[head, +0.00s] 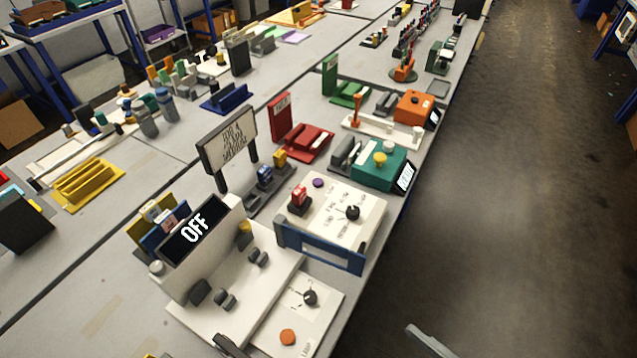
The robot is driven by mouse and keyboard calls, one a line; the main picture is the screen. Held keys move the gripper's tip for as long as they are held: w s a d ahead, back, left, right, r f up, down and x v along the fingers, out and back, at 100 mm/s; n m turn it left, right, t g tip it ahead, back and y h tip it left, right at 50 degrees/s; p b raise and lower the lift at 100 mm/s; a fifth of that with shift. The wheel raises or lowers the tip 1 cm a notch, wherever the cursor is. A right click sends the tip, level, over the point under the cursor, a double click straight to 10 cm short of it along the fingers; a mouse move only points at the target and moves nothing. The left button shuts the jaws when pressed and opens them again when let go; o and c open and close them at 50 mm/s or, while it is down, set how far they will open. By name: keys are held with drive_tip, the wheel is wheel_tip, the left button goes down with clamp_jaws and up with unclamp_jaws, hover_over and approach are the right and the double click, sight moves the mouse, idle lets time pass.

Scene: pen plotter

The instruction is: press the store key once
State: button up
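I cannot make out which key is the store key; the small lettering is not readable. A white machine (212,318) with a tilted black display (188,234) reading "OFF" stands at the front of the bench. It has several dark knobs and a yellow part (244,235). A white panel (322,322) beside it carries a black knob (310,297) and an orange round button (288,337). Behind it, a white and blue box (345,228) has a labelled top with a black knob (352,212), a red part (299,199) and a purple button (318,183).
A standing sign (229,142) rises behind the white machine. A green device (372,166) with a small screen and an orange device (413,106) stand farther along the bench edge. Yellow and blue racks stand left. The floor (490,230) to the right is clear.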

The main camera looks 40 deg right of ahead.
drive_tip(key=shift+c, duration=0.3)
clamp_jaws()
idle(1.6)
